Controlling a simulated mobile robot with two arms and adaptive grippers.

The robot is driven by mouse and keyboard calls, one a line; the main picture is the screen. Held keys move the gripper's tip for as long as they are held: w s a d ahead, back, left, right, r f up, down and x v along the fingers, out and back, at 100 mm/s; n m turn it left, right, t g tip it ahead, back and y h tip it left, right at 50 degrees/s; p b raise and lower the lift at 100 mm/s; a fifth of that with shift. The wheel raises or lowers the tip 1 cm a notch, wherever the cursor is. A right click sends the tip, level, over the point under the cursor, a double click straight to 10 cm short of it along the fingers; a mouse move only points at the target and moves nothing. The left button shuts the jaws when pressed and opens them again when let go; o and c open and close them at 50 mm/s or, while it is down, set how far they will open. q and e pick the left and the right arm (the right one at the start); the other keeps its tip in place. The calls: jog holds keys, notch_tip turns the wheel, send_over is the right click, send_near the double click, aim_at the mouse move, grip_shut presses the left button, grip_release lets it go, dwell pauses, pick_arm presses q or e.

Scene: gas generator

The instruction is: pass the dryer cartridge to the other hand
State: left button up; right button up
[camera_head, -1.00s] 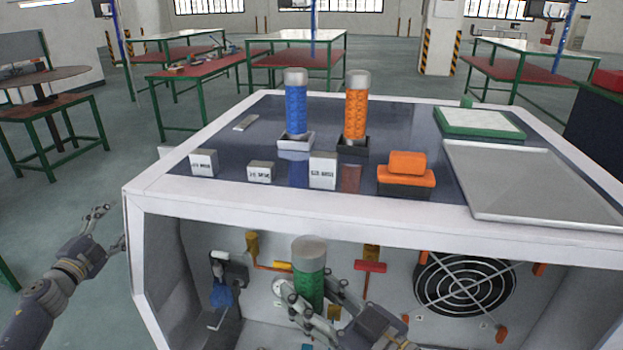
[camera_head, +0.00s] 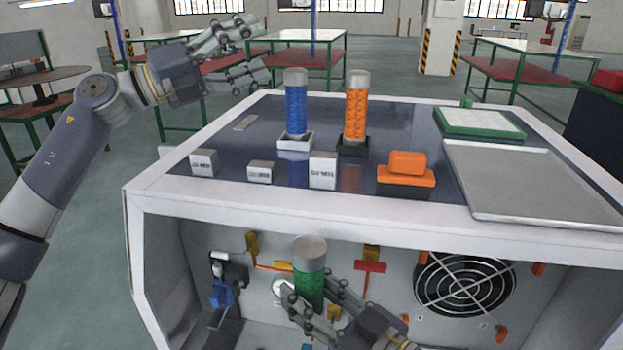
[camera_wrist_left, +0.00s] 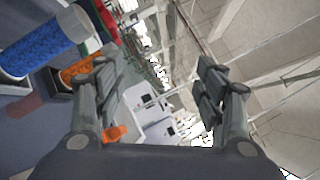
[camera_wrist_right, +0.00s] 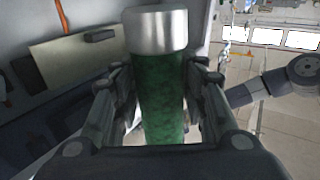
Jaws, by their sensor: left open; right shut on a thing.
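The green cartridge (camera_head: 309,280) with a grey metal cap is upright at the cabinet's open front. My right gripper (camera_head: 307,290) is shut on its green body, below the cap. The right wrist view shows the green cartridge (camera_wrist_right: 163,90) between both fingers; its lower end is hidden. My left gripper (camera_head: 262,50) is open and empty, raised above the cabinet top's far left corner, well apart from the green cartridge. A blue cartridge (camera_head: 296,105) and an orange cartridge (camera_head: 356,108) stand upright in holders on the cabinet top.
The cabinet top also bears small labelled blocks (camera_head: 323,172), an orange block (camera_head: 407,163), a grey tray (camera_head: 530,180) and a green-edged white pad (camera_head: 478,123). Inside the cabinet are a round fan (camera_head: 466,284) and a red-handled valve (camera_head: 370,267). Free air lies left of the cabinet.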

jog(key=shift+r, duration=0.1)
pick_arm(q)
jog(key=s+d+f+m+g+y, duration=0.25)
jog(key=s+d+m+g, duration=0.2)
jog(key=s+d, duration=0.25)
jog(key=s+d+f+m+g+y, duration=0.2)
jog(key=s+d+m+g+y, duration=0.2)
jog(key=s+d+m, duration=0.25)
jog(key=m+t+y, duration=0.2)
jog(key=m+y, duration=0.4)
jog(key=y, duration=0.6)
send_over(311, 244)
jog(key=shift+g, duration=0.25)
jog(key=f, duration=0.8)
jog(key=shift+d, duration=0.4)
jog(key=shift+a+y, duration=0.3)
jog(key=shift+y, duration=0.15)
jog(key=shift+a+f+m, duration=0.1)
jog(key=shift+f+m, duration=0.15)
jog(key=shift+m, duration=0.05)
notch_tip(311, 244, down, 11)
jog(key=shift+f, duration=0.2)
